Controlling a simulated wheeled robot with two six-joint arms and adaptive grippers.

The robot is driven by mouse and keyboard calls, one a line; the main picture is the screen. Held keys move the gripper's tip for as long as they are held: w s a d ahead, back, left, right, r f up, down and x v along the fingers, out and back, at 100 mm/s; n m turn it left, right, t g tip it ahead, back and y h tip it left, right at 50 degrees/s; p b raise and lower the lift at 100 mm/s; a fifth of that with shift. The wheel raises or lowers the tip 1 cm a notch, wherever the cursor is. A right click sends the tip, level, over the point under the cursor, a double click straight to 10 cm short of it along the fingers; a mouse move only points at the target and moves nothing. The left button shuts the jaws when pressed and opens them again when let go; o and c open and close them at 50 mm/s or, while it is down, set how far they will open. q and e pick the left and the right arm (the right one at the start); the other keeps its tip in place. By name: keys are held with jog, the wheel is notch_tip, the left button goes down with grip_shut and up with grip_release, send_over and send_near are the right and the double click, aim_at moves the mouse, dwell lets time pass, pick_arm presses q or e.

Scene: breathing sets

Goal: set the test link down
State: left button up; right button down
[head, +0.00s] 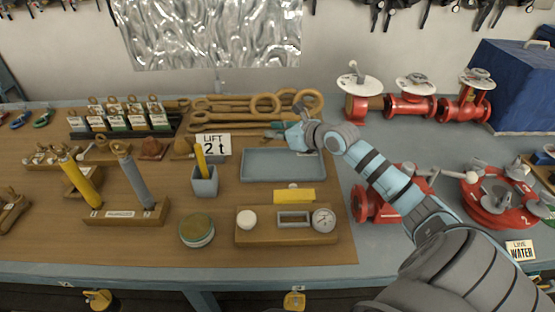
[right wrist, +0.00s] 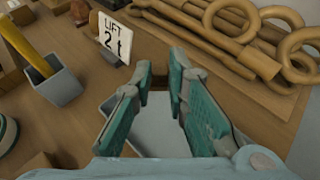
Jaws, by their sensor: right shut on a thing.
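My right gripper (head: 276,130) is over the back edge of the blue-grey tray (head: 283,179), its teal fingers pointing left. In the right wrist view the fingers of my right gripper (right wrist: 161,82) stand a little apart, shut on the test link. The link itself is hidden or too small to make out between the pads. The tray (right wrist: 152,138) shows partly below and between the fingers. In the head view the tray looks empty where it can be seen. My left gripper is not in view.
A "LIFT 2 t" card (head: 213,145) and a grey cup with a yellow stick (head: 205,184) stand left of the tray. Large brown links and rods (head: 250,104) lie behind it. A gauge block (head: 287,231) is in front. Red valves (head: 410,106) stand at the right.

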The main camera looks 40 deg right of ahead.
notch_tip(320, 180, down, 11)
jog(key=shift+r+b, duration=0.15)
jog(key=shift+b, duration=0.95)
jog(key=c, duration=1.6)
grip_release()
